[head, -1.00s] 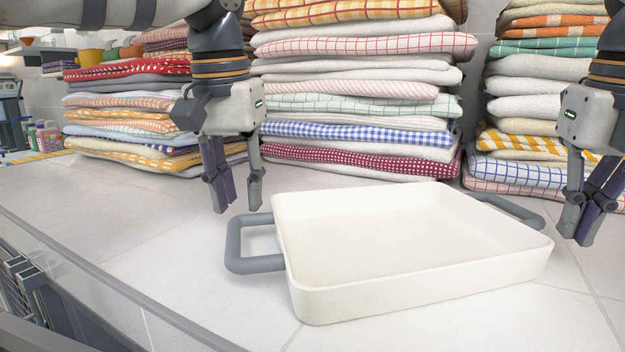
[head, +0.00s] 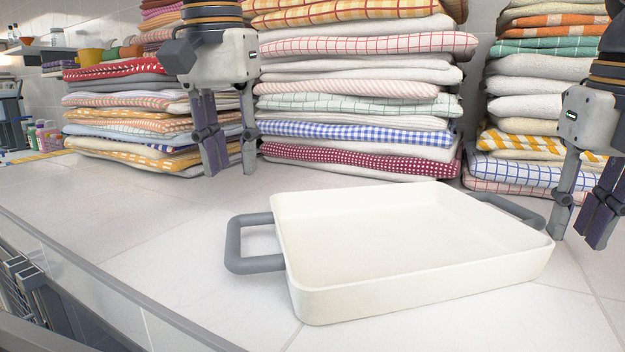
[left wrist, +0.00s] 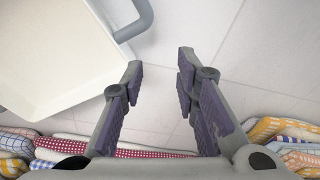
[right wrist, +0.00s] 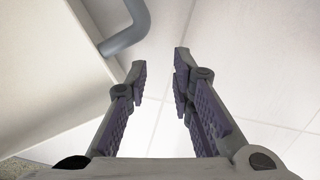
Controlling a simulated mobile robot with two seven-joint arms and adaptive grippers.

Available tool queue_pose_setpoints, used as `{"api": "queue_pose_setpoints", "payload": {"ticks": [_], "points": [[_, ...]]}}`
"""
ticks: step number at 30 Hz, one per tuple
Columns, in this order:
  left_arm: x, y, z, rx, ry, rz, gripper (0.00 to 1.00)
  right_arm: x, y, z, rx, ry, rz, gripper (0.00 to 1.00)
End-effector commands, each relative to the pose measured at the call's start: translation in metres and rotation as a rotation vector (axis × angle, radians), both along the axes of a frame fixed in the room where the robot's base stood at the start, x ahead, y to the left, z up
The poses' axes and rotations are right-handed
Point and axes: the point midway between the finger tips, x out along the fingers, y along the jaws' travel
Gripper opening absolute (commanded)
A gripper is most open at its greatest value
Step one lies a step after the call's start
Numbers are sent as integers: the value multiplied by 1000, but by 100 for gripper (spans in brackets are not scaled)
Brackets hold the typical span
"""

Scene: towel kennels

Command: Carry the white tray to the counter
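The white tray (head: 420,282) with two grey handles rests flat on the tiled counter (head: 130,235). Its left handle (head: 232,245) and right handle (head: 510,209) stick out at the sides, with nothing holding them. My left gripper (head: 233,172) is open and empty, above the counter behind the left handle. The left wrist view shows the tray corner and a handle (left wrist: 136,25) beside its open fingers (left wrist: 157,58). My right gripper (head: 574,238) is open and empty to the right of the right handle. In the right wrist view that handle (right wrist: 130,30) lies ahead of its fingers (right wrist: 160,58).
Tall stacks of folded towels (head: 360,100) stand along the wall behind the tray, with another stack (head: 540,90) at the right. Small bottles (head: 42,137) stand at the far left. The counter's front edge (head: 110,298) runs along the lower left, and the counter left of the tray is clear.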

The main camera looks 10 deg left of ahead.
Motion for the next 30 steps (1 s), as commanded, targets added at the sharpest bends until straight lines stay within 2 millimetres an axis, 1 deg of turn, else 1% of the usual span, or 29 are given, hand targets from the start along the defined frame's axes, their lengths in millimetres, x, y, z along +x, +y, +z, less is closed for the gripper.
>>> {"api": "queue_pose_setpoints", "payload": {"ticks": [1,3,5,9,12,14,17,21,24,27,30], "points": [[-1,-1,16,0,-6,2,28,0,0,0,0,0,0,22],[-3,0,33,1,-5,4,28,0,0,0,0,0,0,22],[-6,-1,46,1,-4,1,28,0,0,0,0,0,0,22],[-8,0,60,1,-1,0,28,0,0,0,0,0,0,22],[-9,-1,65,0,-1,-1,28,0,0,1,0,0,0,22],[-10,-1,66,-1,0,-2,28,0,0,5,-1,-2,0,22],[-10,0,66,0,0,-2,28,-2,0,24,-1,-4,-2,22],[-10,0,66,0,0,-1,28,-9,1,66,1,-5,-2,22],[-10,0,66,0,0,-1,28,-12,1,91,1,-4,-2,22],[-10,0,66,0,0,-1,28,-14,0,105,-2,-2,-2,22],[-9,0,66,0,0,-1,28,-16,0,114,-1,-1,-1,22]]}}
